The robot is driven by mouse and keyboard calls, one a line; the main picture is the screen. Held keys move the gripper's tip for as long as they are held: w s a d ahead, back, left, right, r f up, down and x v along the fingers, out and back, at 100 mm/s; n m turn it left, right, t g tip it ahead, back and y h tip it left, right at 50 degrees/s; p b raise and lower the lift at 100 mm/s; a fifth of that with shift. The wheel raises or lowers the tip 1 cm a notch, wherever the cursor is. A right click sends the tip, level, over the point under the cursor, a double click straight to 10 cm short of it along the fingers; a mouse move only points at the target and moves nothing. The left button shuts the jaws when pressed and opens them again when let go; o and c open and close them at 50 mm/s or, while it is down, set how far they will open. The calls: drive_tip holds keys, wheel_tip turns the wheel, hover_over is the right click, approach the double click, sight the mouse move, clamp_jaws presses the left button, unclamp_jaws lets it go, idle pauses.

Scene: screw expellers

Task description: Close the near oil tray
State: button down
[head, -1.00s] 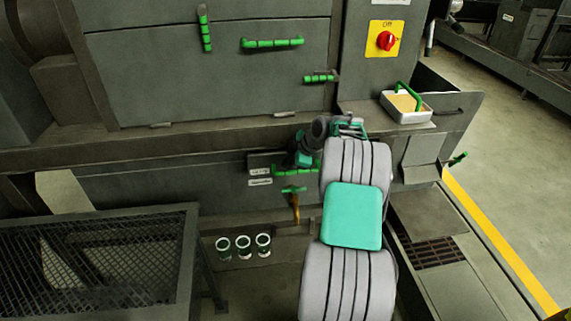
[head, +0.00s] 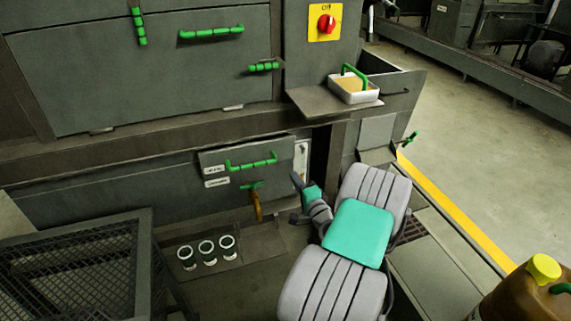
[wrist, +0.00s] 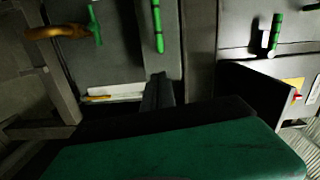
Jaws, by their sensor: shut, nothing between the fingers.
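A grey panel with two small labels and a green bar handle (head: 250,162) sits low on the machine; I take it as the front of the near oil tray. A pale strip (head: 303,158) and a dark gap show at its right edge, so it looks to stand out from the machine. In the wrist view the handle (wrist: 158,27) is upright, with the pale strip (wrist: 108,92) below the panel. My gripper (head: 297,183) is shut and empty, just right of and below the panel, apart from the handle. In the wrist view its dark finger (wrist: 158,90) is near the panel's edge; contact cannot be told.
A green valve with an orange pipe (head: 257,205) hangs below the panel. Several white-rimmed cups (head: 207,250) are on the low ledge. A mesh-topped stand (head: 75,255) is at left. A small handled pan (head: 352,90) is on the shelf. A brown jug (head: 515,300) is at lower right.

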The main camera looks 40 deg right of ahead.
sight(283, 151)
drive_tip(key=w+d, duration=0.2)
drive_tip(key=w, duration=0.2)
drive_tip(key=w+d+m+p, duration=0.1)
drive_tip(key=w+d, duration=0.1)
drive_tip(key=w, duration=0.1)
drive_tip(key=w+d+m+h, duration=0.1)
drive_tip(key=w+d, duration=0.1)
drive_tip(key=w, duration=0.2)
drive_tip(key=shift+w+d+f, duration=0.1)
drive_tip(key=shift+w+d, duration=0.1)
drive_tip(key=shift+w, duration=0.15)
